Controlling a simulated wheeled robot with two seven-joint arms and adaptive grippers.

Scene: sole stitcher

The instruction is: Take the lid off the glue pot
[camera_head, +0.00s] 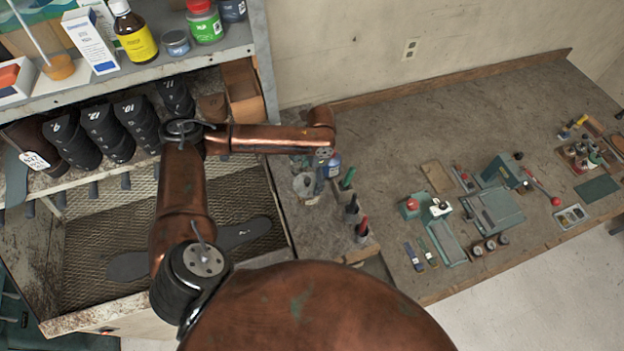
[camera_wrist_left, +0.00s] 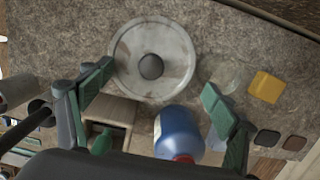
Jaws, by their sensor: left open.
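The glue pot (camera_head: 305,186) stands on the worn bench, partly hidden by my left wrist in the head view. In the left wrist view its pale round lid (camera_wrist_left: 130,48) is seen from above, with a dark knob (camera_wrist_left: 151,66) in the middle. The lid hides the pot's body there. My left gripper (camera_head: 319,176) hangs down beside the pot. In the left wrist view, my left gripper (camera_wrist_left: 158,78) is open, its green-padded fingers apart on either side of the lid's lower part. Nothing is between the pads in its grip. My right gripper is not in view.
A blue bottle (camera_wrist_left: 180,132) stands close to the lid, with a wooden tool holder (camera_wrist_left: 108,112) beside it. A yellow block (camera_wrist_left: 266,87) lies to the right. The shelf (camera_head: 258,50) is at the left. Bench tools and a green machine (camera_head: 493,210) stand farther right.

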